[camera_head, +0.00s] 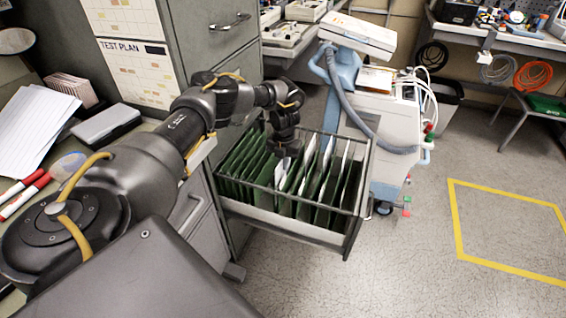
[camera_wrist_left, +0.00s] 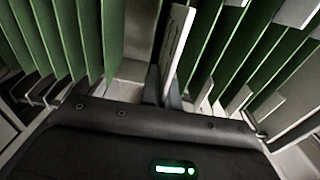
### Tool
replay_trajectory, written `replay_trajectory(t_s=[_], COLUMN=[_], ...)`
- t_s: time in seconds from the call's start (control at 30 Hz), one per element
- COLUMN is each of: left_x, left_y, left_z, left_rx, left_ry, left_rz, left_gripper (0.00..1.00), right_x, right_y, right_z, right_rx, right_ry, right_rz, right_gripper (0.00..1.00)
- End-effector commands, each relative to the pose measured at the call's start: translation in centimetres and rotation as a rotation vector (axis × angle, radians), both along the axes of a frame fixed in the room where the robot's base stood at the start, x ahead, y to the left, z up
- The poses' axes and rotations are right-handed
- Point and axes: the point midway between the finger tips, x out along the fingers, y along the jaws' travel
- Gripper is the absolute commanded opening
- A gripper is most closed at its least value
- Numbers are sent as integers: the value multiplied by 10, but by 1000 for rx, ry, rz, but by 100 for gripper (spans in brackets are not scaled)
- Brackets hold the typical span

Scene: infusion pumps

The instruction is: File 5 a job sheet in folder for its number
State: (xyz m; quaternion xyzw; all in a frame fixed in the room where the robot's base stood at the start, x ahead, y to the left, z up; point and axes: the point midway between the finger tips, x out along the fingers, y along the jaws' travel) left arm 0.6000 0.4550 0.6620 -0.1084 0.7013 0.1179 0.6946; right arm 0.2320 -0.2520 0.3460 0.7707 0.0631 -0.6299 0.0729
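Green hanging folders (camera_head: 243,165) fill an open file drawer (camera_head: 278,221), with white sheets (camera_head: 328,152) standing up among those at the right. My left gripper (camera_head: 287,153) points down into the drawer near its middle. In the left wrist view, the fingers (camera_wrist_left: 163,92) are close together, and a white job sheet (camera_wrist_left: 179,48) with faint print stands upright at them, seen almost edge on. They look shut on it. Green folders (camera_wrist_left: 88,35) stand on both sides, with a gap to the left of the sheet. The folder numbers are not readable. My right gripper is out of view.
A grey cabinet (camera_head: 205,35) stands behind the drawer. A wheeled medical cart (camera_head: 385,125) is close to the drawer's right. A desk at left holds papers (camera_head: 35,125) and red markers (camera_head: 25,190). The floor at right is clear.

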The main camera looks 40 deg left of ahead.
Motion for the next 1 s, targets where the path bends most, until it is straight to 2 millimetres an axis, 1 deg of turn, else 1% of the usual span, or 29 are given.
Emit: replay_trajectory(t_s=[0.27, 0.97, 1.0], left_x=[0, 0, 0], left_y=[0, 0, 0], left_z=[-2, -6, -6], left_rx=[0, 0, 0], left_ry=[0, 0, 0], left_rz=[0, 1, 1], left_gripper=[0, 0, 7], right_x=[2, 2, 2], right_y=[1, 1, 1], right_z=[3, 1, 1], right_rx=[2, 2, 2], right_ry=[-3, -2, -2], right_rz=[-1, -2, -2], right_gripper=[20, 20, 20])
